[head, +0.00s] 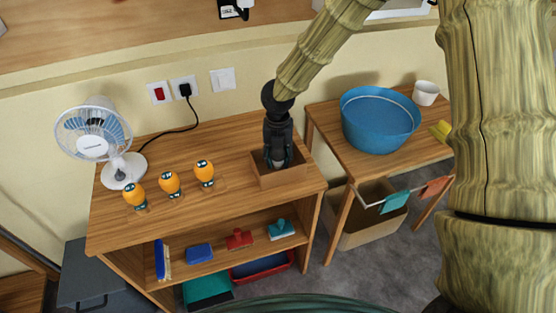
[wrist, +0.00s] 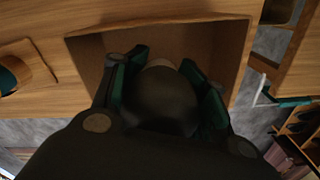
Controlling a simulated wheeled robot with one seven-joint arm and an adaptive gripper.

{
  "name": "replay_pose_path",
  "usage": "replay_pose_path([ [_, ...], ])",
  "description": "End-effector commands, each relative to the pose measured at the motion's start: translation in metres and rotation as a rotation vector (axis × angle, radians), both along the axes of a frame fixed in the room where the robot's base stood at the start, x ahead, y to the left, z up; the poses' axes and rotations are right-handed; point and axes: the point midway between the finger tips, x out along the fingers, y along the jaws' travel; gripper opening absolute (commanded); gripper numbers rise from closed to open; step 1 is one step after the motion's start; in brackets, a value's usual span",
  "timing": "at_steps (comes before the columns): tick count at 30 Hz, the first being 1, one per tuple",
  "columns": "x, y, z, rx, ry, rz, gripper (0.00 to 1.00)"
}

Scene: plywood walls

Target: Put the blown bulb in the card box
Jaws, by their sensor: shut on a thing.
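The card box (head: 284,179) is a small open brown box at the right end of the wooden cabinet top. My gripper (head: 277,160) points down into its opening, shut on a dark grey rounded bulb (wrist: 160,95). In the wrist view, the green-padded fingers sit on both sides of the bulb, with the box's inner wall (wrist: 215,45) around them. In the head view, only a pale bit of the bulb shows between the fingers. I cannot tell whether the bulb touches the box floor.
A side table at right holds a blue basin (head: 379,122) and a white mug (head: 425,93). The lower shelf holds coloured items (head: 239,239).

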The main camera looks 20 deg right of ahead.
Motion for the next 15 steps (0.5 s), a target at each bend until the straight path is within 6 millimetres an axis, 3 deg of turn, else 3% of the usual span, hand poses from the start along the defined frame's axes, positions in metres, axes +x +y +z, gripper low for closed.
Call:
replay_pose_path([
  [4,0.0,0.0,-0.015,-0.001,0.001,0.001,0.17],
  [15,0.0,0.0,-0.019,0.001,0.0,0.0,0.17],
])
